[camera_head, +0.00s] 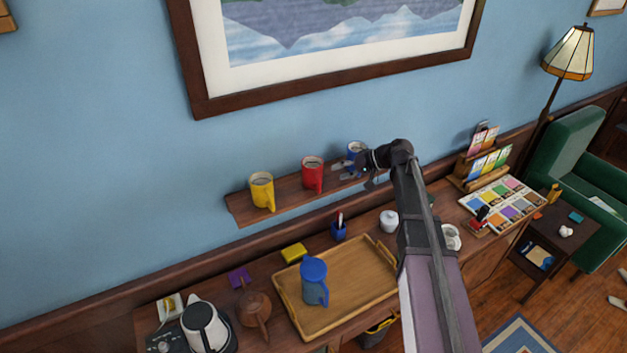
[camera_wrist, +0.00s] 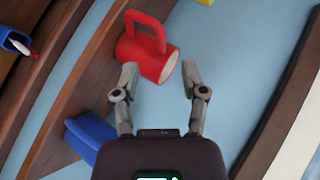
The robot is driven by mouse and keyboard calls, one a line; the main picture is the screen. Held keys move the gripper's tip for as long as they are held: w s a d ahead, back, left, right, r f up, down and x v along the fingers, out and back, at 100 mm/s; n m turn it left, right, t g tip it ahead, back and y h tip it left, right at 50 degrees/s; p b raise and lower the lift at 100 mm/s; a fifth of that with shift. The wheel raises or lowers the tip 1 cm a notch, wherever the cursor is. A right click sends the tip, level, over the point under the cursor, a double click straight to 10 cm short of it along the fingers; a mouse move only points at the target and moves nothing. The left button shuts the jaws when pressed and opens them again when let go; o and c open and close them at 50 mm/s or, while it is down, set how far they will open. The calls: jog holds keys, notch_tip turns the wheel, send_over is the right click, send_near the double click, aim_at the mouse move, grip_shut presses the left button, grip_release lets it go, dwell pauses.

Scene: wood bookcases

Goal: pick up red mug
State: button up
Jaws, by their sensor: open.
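The red mug (camera_head: 312,172) stands upright on a narrow wooden wall shelf (camera_head: 289,190), between a yellow mug (camera_head: 261,189) and a blue mug (camera_head: 355,149). My gripper (camera_head: 342,169) is open and empty, just right of the red mug at shelf height. In the wrist view the red mug (camera_wrist: 146,52) lies ahead of my open gripper (camera_wrist: 159,69), with its rim facing the fingertips and its handle at the upper left. The left fingertip overlaps the mug's edge in the picture; I cannot tell whether they touch.
The blue mug (camera_wrist: 88,134) is close beside my left finger in the wrist view. Below the shelf, a sideboard holds a wooden tray (camera_head: 360,277) with a blue pitcher (camera_head: 314,283), a pen cup (camera_head: 338,232) and a kettle (camera_head: 204,327). A framed picture (camera_head: 190,60) hangs above.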

aim_at(318, 177)
jog(key=shift+b+x, duration=0.55)
jog(key=shift+x, duration=1.05)
jog(key=shift+a+f, duration=0.1)
jog(key=shift+b+x, duration=1.3)
jog(key=shift+x, duration=1.2)
jog(key=shift+w, duration=0.2)
jog(key=shift+c, duration=0.2)
grip_shut()
